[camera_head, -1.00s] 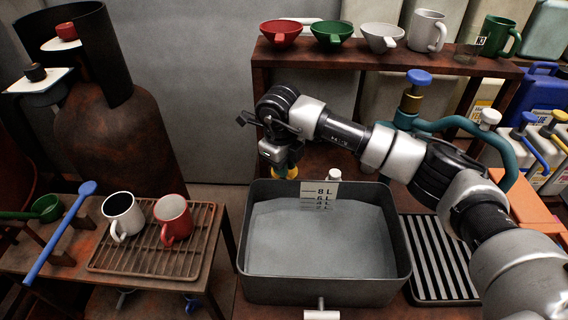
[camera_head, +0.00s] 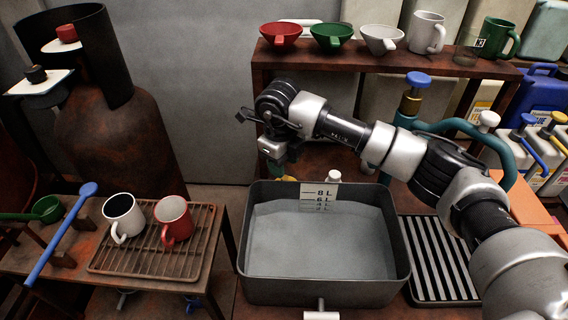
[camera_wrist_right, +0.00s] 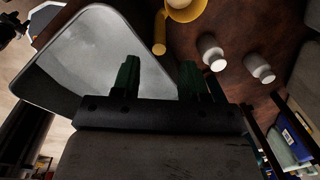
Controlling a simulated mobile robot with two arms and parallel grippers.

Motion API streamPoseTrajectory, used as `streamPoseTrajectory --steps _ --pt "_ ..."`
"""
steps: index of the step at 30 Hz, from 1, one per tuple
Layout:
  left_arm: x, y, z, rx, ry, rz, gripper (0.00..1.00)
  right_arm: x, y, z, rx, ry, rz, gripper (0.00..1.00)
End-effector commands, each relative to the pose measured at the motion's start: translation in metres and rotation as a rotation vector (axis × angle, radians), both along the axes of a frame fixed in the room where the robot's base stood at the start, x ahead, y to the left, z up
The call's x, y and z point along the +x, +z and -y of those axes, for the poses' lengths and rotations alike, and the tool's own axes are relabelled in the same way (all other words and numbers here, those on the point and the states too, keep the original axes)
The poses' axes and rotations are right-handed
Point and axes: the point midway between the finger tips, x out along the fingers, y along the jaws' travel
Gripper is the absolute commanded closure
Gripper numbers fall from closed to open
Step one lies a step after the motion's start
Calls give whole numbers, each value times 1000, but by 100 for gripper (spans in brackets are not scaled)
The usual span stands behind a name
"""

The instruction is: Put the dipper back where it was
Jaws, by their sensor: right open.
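A green dipper (camera_head: 47,209) rests at the far left of the left bench, its handle running to the picture's left edge. My right gripper (camera_head: 275,165) is behind the far wall of the grey vat (camera_head: 325,291), pointing down. In the right wrist view its two green fingers (camera_wrist_right: 158,80) are apart with nothing between them. A yellow cup-like thing (camera_wrist_right: 188,8) with a yellow handle (camera_wrist_right: 160,36) lies beyond the fingers on a brown surface, apart from them; I cannot tell whether it is a dipper. My left gripper is not in view.
A blue stirring stick (camera_head: 60,236), a white mug (camera_head: 122,216) and a red mug (camera_head: 173,219) are on the left bench. A shelf (camera_head: 350,62) at the back bears funnels and mugs. A striped grate (camera_head: 437,260) is right of the vat.

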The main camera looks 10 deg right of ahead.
Motion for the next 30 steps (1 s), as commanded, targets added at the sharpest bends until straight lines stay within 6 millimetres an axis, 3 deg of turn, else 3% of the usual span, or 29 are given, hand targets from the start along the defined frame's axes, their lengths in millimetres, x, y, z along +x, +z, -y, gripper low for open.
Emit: streamPoseTrajectory --steps 9,15,30 --pt "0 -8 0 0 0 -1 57 -3 72 -5 2 0 7 56" --pt "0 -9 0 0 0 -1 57 -5 101 -7 1 0 6 56" --pt "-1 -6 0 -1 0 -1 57 -6 113 -8 2 0 4 56"
